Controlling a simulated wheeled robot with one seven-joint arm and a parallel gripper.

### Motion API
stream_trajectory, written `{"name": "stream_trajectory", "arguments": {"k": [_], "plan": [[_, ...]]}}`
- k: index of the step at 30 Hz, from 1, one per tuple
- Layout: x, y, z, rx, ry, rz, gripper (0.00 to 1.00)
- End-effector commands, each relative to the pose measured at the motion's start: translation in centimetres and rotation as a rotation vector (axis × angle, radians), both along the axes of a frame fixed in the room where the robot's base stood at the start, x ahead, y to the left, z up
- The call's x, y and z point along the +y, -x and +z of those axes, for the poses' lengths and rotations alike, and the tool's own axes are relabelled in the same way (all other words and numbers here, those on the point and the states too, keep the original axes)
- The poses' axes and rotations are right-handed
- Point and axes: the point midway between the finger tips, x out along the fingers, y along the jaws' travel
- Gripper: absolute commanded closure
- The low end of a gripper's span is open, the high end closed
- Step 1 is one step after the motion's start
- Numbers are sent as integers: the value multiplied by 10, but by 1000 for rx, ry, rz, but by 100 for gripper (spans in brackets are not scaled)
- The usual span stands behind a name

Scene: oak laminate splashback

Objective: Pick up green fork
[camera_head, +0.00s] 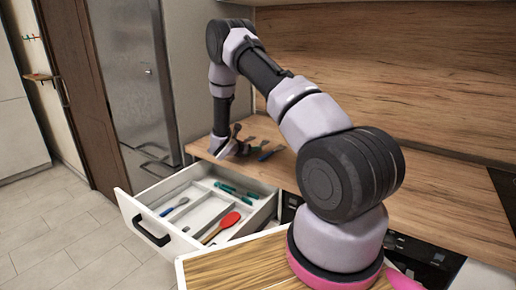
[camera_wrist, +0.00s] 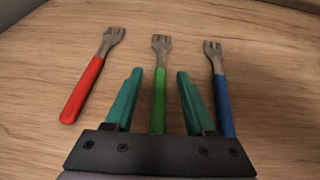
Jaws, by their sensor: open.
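The green fork (camera_wrist: 159,92) lies on the wooden counter in the wrist view, its grey tines pointing away and its green handle running down between my fingers. The lower end of its handle is hidden behind my gripper body. My gripper (camera_wrist: 156,75) is open, with one teal finger on each side of the green handle and a gap on both sides. In the head view my gripper is at the counter by the wall, and the green fork cannot be made out there.
A red fork (camera_wrist: 85,87) lies to the left and a blue fork (camera_wrist: 220,92) to the right, close to my right finger. An open drawer (camera_head: 150,228) below the counter holds a red spoon (camera_head: 222,225) and other utensils. The counter (camera_head: 430,185) on the right is clear.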

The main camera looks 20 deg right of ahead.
Motion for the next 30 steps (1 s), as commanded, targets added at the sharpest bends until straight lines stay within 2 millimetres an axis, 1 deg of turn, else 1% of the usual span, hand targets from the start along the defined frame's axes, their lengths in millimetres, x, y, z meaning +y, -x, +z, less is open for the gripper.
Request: {"name": "stream_trajectory", "arguments": {"k": [1, 2, 3, 4, 5, 14, 17, 20, 24, 27, 30], "plan": [[0, 0, 0, 0, 0, 0, 56], [0, 0, 0, 0, 0, 0, 68], [0, 0, 0, 0, 0, 0, 83], [0, 0, 0, 0, 0, 0, 95], [0, 0, 0, 0, 0, 0, 100], [0, 0, 1, 0, 0, -1, 100], [0, 0, 8, -1, 0, 0, 100], [0, 0, 24, -4, 1, -1, 100], [1, 0, 54, -5, 0, 1, 100], [0, 0, 73, -4, 0, 0, 100], [2, 1, 87, -2, 0, 1, 100]]}}
